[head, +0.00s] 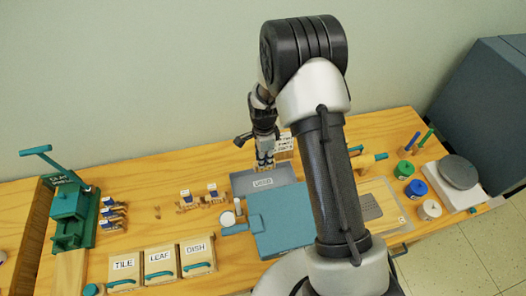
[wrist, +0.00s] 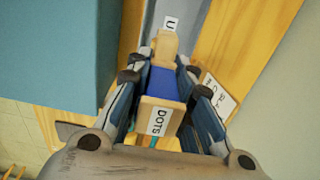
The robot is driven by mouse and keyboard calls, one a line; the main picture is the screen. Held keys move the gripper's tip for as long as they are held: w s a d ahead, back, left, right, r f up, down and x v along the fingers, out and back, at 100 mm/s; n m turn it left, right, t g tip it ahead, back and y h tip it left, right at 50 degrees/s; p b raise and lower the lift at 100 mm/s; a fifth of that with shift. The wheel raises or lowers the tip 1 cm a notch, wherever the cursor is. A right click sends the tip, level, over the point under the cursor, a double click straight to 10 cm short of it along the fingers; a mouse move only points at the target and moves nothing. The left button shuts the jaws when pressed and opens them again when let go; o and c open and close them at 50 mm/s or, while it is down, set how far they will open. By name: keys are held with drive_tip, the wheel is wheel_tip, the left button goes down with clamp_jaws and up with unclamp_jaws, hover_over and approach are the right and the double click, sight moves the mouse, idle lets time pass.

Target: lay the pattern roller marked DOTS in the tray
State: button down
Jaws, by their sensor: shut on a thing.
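The roller marked DOTS (wrist: 163,82) shows in the wrist view, with a wooden block end bearing the label, a blue middle and a pale knobbed far end. My gripper (wrist: 162,76) is shut on it, with a finger on each side of the blue part. In the head view my gripper (head: 264,160) points down at the back edge of the grey tray (head: 284,174), whose label seems to read USED. The roller is hard to make out there. Part of the tray (wrist: 190,14) shows beyond the roller in the wrist view; I cannot tell whether they touch.
A blue slab-like box (head: 275,222) stands in front of the tray. A lettered card (head: 284,143) stands just behind my gripper. Small blue-and-wood pieces (head: 190,199) lie left of the tray. Boxes marked TILE (head: 124,275), LEAF (head: 160,268) and DISH (head: 197,259) line the front.

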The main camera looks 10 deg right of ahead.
drive_tip(key=shift+s+f+b, duration=0.15)
drive_tip(key=shift+f+b, duration=0.15)
drive_tip(key=shift+f, duration=0.25)
wheel_tip(320, 180, down, 11)
drive_tip(key=b, duration=0.7)
drive_tip(key=shift+r, duration=0.1)
drive_tip(key=c, duration=1.3)
unclamp_jaws()
drive_tip(key=shift+c, duration=0.2)
drive_tip(key=shift+o, duration=0.2)
drive_tip(key=o, duration=0.4)
drive_tip(key=shift+c, duration=0.2)
drive_tip(key=shift+r, duration=0.1)
